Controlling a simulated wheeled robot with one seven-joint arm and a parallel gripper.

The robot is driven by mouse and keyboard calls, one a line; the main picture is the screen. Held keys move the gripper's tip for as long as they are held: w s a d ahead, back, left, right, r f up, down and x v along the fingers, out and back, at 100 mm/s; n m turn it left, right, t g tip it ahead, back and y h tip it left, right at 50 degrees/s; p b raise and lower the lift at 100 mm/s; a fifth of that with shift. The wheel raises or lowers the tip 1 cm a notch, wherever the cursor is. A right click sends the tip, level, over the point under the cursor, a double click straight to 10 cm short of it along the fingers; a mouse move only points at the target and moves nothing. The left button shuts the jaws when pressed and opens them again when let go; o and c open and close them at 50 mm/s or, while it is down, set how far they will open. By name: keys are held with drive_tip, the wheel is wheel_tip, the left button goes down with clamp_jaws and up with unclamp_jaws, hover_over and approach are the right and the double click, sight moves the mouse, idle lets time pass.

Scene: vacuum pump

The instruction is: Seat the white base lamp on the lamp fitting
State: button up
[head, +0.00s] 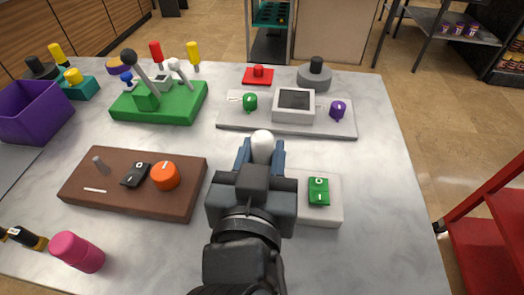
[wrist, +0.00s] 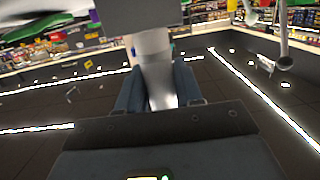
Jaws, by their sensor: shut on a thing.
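A white rounded lamp (head: 262,142) shows between the fingertips of my gripper (head: 261,155) in the head view. The gripper is shut on it. In the wrist view, the pale lamp (wrist: 156,68) stands between the two blue-grey fingers of my gripper (wrist: 158,90). Its lower part narrows between them. A pale board (head: 325,212) with a green rocker switch (head: 318,191) lies partly under my gripper, to its right. I cannot make out the lamp fitting; my gripper and arm cover the left part of this board. I cannot tell how high the lamp is above the table.
A grey panel (head: 230,125) with a screen and green and purple knobs lies beyond my gripper. A brown board (head: 130,200) with an orange knob is at left. A green lever base (head: 180,108) stands behind it. The marble table (head: 385,140) is clear at right.

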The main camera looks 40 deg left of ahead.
sight(264, 135)
drive_tip(key=shift+w+d+f+b, duration=0.1)
drive_tip(key=shift+d+f+b, duration=0.1)
drive_tip(key=shift+f+b, duration=0.85)
drive_tip(key=shift+d+f+b, duration=0.15)
drive_tip(key=shift+f+b, duration=0.45)
drive_tip(key=shift+f, duration=0.85)
drive_tip(key=o, duration=1.1)
drive_tip(key=shift+o, duration=0.2)
drive_tip(key=shift+r, duration=0.15)
drive_tip(key=shift+w+r+p, duration=0.1)
drive_tip(key=shift+r+p, duration=1.6)
drive_tip(key=shift+r, duration=0.1)
drive_tip(key=shift+a+r+p, duration=0.15)
drive_tip(key=shift+r+p, duration=1.05)
drive_tip(key=shift+r, duration=0.35)
drive_tip(key=shift+a+r+p, duration=0.1)
drive_tip(key=shift+r+p, duration=1.05)
drive_tip(key=shift+r, duration=0.4)
